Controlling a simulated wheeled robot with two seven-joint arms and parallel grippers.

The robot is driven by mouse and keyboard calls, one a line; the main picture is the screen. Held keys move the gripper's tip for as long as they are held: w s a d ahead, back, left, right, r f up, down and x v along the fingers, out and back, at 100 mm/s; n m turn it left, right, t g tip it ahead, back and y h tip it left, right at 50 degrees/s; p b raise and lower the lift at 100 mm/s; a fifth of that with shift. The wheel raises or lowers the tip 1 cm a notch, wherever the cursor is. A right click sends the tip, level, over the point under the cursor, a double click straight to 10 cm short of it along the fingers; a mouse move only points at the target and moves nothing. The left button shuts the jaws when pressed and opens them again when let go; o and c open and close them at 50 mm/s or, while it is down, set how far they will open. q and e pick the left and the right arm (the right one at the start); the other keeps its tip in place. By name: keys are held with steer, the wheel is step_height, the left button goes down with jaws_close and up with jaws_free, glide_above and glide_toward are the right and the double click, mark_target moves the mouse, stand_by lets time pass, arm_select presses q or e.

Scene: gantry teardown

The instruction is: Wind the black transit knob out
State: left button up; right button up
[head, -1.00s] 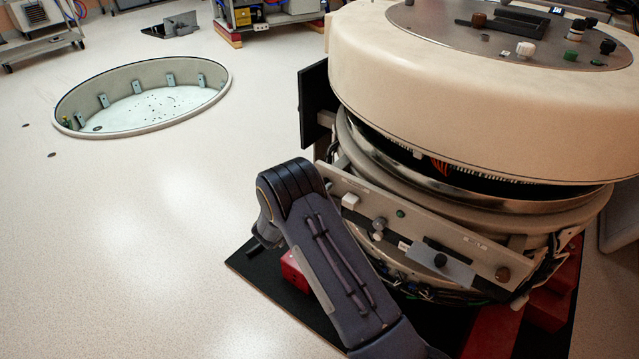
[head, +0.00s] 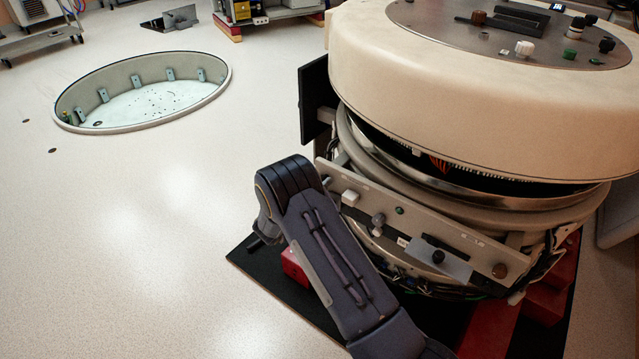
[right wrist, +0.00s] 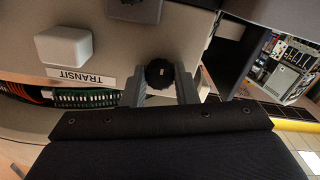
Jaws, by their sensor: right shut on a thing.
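The black transit knob (right wrist: 159,73) shows in the right wrist view as a small round ribbed knob on a beige panel (right wrist: 185,28), close to the TRANSIT label (right wrist: 80,77). My right gripper (right wrist: 160,80) has one finger on each side of it and is shut on it. In the head view only my dark right arm shows clearly, in front of the machine. The fingers and the held knob cannot be made out there. My left gripper is in neither view.
A pale block-shaped knob (right wrist: 64,45) and a dark grey knob (right wrist: 135,9) sit near the held knob. The large cream gantry (head: 450,95) fills the right of the head view, with a control panel (head: 330,172) below. Open floor (head: 130,230) and a round pit (head: 150,122) lie left.

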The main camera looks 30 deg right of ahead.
steer(key=shift+f, duration=0.1)
steer(key=o, duration=1)
steer(key=shift+a, duration=0.1)
steer(key=p+v, duration=0.1)
steer(key=v, duration=0.6)
steer(key=shift+s+a, duration=0.15)
steer(key=shift+a, duration=0.15)
